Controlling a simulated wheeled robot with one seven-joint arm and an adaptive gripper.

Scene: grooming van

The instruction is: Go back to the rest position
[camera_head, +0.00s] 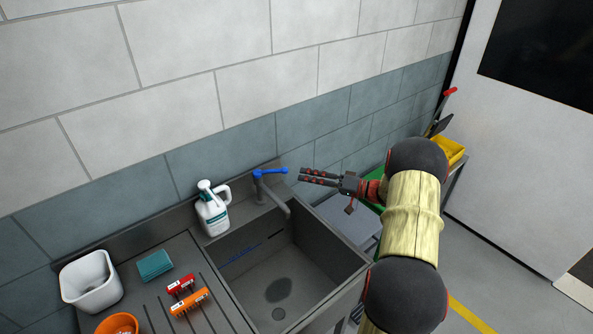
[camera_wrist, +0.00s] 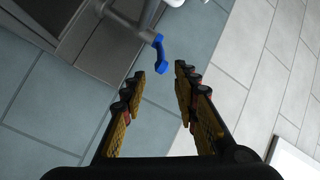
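My gripper (camera_head: 319,177) is held in the air near the back right corner of the sink, pointing left toward the blue tap handle (camera_head: 270,171). In the wrist view, my gripper (camera_wrist: 158,80) has its two fingers apart with nothing between them. The blue handle (camera_wrist: 160,54) shows just beyond the fingertips there, and I see no contact. The grey tap spout (camera_head: 279,203) reaches over the sink basin (camera_head: 312,262). My arm comes up from the lower right of the head view.
A white pump bottle (camera_head: 213,214) stands left of the tap. On the drainboard are a white bin (camera_head: 91,283), a teal sponge (camera_head: 154,265), an orange bowl (camera_head: 117,324) and red and orange brushes (camera_head: 189,302). A yellow container (camera_head: 450,151) is behind my arm. Floor at right is clear.

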